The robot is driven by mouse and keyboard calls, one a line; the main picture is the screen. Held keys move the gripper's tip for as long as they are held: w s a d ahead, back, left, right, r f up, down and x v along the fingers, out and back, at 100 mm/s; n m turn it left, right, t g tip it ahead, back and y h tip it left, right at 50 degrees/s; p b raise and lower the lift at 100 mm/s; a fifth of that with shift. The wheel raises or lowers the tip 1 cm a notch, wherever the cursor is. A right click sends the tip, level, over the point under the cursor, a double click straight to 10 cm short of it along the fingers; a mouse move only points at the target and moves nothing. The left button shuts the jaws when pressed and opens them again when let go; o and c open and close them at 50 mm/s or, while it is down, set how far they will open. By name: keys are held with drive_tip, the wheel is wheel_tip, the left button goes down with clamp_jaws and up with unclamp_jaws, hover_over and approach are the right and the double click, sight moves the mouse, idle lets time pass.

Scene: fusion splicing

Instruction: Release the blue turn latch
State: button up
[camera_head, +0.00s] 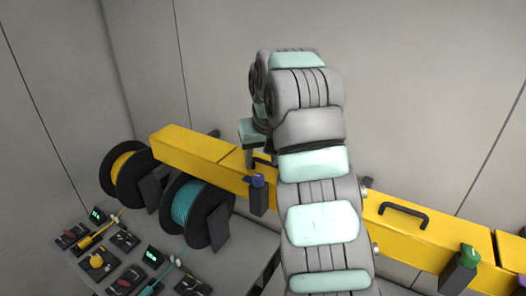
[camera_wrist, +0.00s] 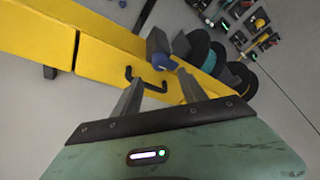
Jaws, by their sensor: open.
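The blue turn latch (camera_head: 258,181) is a small blue knob on a dark block at the front side of the yellow beam, left of my arm in the head view. In the wrist view the blue latch (camera_wrist: 168,65) is ahead of my gripper, just past the black handle. My gripper (camera_wrist: 160,90) is open and empty, its two grey fingers apart over the yellow beam. The latch is beyond the fingertips, and I see no contact. In the head view my gripper is mostly hidden behind my arm; part of its green body (camera_head: 252,130) shows above the beam.
The yellow beam (camera_head: 195,147) runs across the view. A black handle (camera_wrist: 143,80) lies close to the fingers. Yellow and teal (camera_head: 188,203) cable reels and small devices (camera_head: 125,240) are at the left.

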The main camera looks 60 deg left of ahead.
drive_tip(key=p+v, duration=0.1)
drive_tip(key=v, duration=0.2)
drive_tip(key=shift+r, duration=0.1)
drive_tip(key=shift+s+d, duration=0.1)
idle(0.5)
